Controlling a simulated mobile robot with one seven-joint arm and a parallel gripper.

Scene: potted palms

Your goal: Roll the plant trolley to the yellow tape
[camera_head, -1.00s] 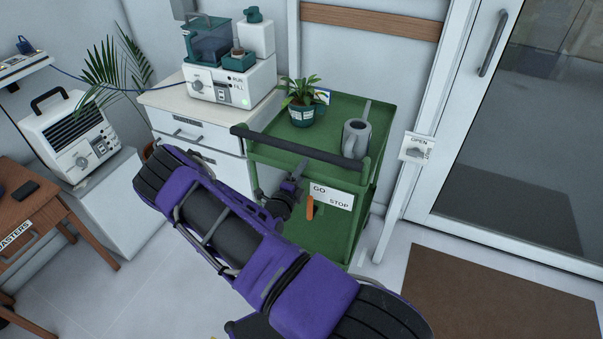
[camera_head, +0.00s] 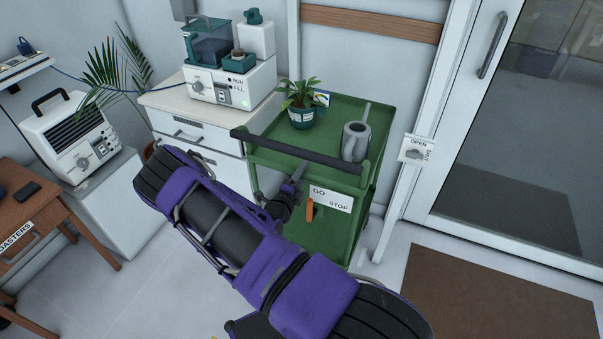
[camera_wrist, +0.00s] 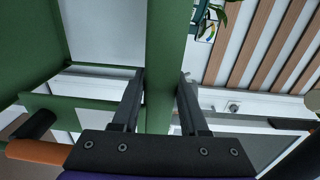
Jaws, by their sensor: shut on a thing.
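The green plant trolley (camera_head: 275,157) stands in front of the white drawers, left of the door. Its dark handle bar (camera_head: 300,150) runs along the near side. A small potted plant (camera_head: 303,117) and a grey watering can (camera_head: 355,142) stand on its top tray. Below the handle are a GO/STOP plate (camera_head: 332,198) and an orange lever (camera_head: 309,211) under the word GO. In the wrist view my gripper (camera_wrist: 160,80) is shut on a green strip (camera_wrist: 164,55) of the trolley.
White drawers (camera_head: 203,132) with a machine on top stand close behind and left. A glass door (camera_head: 510,150) and brown mat (camera_head: 495,290) lie to the right. A wooden table (camera_head: 40,225) is far left. The pale floor (camera_head: 140,300) at lower left is clear.

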